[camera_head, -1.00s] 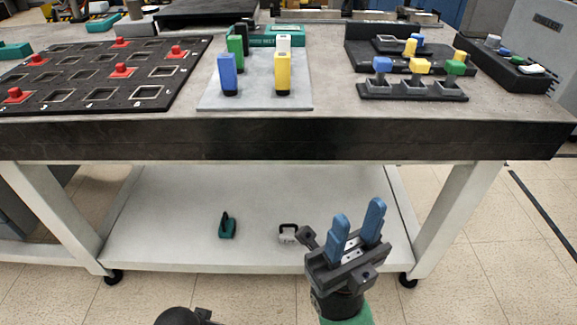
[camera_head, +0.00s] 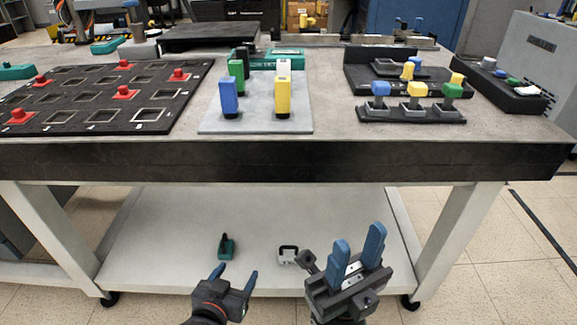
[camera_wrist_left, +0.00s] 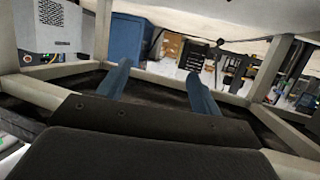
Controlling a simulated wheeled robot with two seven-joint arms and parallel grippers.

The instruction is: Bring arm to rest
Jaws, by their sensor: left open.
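In the head view my left gripper (camera_head: 236,277) is low in front of the table, over its lower shelf. Its two blue fingers are spread apart with nothing between them. In the left wrist view the same fingers (camera_wrist_left: 160,88) stand apart, also empty. My right gripper (camera_head: 357,247) is to the right of it, below the table's front edge, with its blue fingers apart and empty. Both grippers are clear of the tabletop (camera_head: 330,130).
The tabletop holds a black board (camera_head: 100,88) with red pieces, a grey plate (camera_head: 256,121) with coloured blocks, and black racks (camera_head: 410,114) with coloured pieces.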

